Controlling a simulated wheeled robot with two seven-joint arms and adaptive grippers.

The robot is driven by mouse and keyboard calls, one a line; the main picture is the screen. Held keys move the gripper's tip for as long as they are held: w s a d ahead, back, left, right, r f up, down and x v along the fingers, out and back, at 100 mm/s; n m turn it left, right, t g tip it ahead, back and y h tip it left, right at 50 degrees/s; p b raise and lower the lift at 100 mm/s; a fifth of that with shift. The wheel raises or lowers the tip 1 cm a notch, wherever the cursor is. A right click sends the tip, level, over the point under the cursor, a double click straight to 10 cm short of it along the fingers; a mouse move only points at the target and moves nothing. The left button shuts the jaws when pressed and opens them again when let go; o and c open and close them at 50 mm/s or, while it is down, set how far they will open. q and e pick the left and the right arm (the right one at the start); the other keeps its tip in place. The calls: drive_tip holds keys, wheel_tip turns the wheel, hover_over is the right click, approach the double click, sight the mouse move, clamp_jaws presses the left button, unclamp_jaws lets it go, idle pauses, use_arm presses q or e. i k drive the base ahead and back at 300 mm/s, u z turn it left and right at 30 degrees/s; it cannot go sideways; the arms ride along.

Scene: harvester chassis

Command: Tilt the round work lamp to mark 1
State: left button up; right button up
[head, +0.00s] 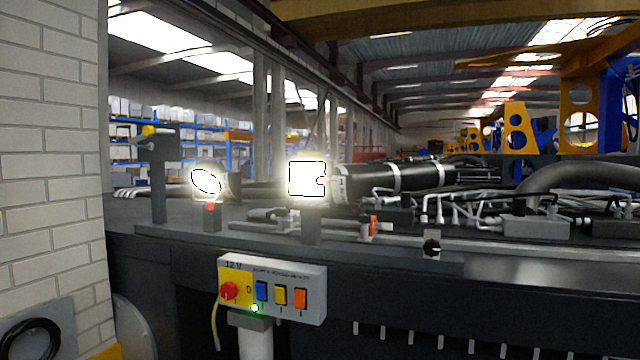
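The round work lamp (206,181) is lit and glows white at the left of the chassis deck. It sits on a short post with a red part (211,207) below it. Its glare hides its face, and I cannot read any tilt marks on it. A square lamp (307,179), also lit, stands to its right on a grey post. A pale strip with small marks (341,184) shows just right of the square lamp. Neither of my grippers is in view.
A control box (313,291) marked 12 V, with a red knob (229,290), coloured switches and a lit green light, stands in front of the chassis. A dark post (158,185) with a yellow top is left of the round lamp. Hoses crowd the right. A brick wall (50,130) borders the left.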

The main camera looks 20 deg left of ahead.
sight(204, 175)
drive_tip(key=u, duration=1.35)
